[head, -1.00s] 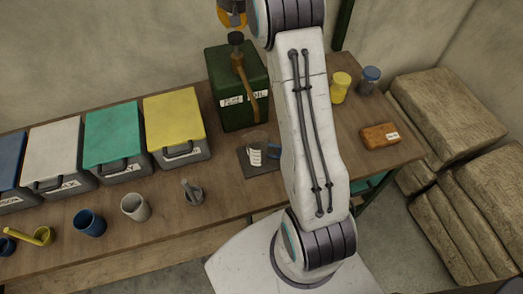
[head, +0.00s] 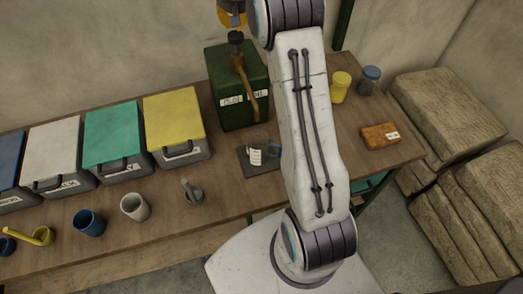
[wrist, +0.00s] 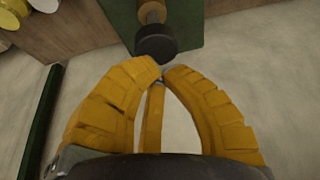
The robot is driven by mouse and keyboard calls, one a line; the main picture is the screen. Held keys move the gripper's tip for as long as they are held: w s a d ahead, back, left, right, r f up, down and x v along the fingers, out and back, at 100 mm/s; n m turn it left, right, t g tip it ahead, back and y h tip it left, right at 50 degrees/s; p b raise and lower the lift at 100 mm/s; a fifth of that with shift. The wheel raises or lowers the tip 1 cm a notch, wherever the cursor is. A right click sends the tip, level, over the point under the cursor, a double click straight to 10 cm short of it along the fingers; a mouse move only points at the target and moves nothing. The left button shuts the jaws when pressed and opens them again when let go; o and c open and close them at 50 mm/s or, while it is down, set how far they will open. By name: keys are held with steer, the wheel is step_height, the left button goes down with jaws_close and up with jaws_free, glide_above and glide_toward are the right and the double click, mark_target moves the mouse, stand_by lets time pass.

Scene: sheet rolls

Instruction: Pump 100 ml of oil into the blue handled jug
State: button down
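The green oil can (head: 228,97) stands at the back of the bench with a black pump knob (head: 236,37) on top and a brown spout down its front. The clear jug with a blue handle (head: 257,152) stands on a dark square pad (head: 246,170) below the spout. Its oil level is too small to read. My gripper (head: 232,22) is just above the knob in the head view. In the wrist view my gripper's yellow fingers (wrist: 165,70) come together at the tips with nothing between them. The black knob (wrist: 156,44) is just beyond the fingertips; contact is unclear.
Lidded bins, including a yellow one (head: 172,117), line the bench's left. Blue (head: 89,222) and grey (head: 135,206) cups and a grey tool (head: 192,192) stand in front. Right of my arm are a yellow jar (head: 341,87), a blue-lidded jar (head: 369,80) and an orange-brown block (head: 380,136).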

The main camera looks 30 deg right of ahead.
mark_target(236, 37)
steer(key=shift+f, duration=0.2)
steer(key=shift+s+f+b, duration=0.1)
steer(key=shift+f+b, duration=2.1)
steer(key=shift+f, duration=0.7)
steer(key=shift+r, duration=0.2)
steer(key=shift+r+p, duration=3.05)
steer(key=shift+f, duration=0.3)
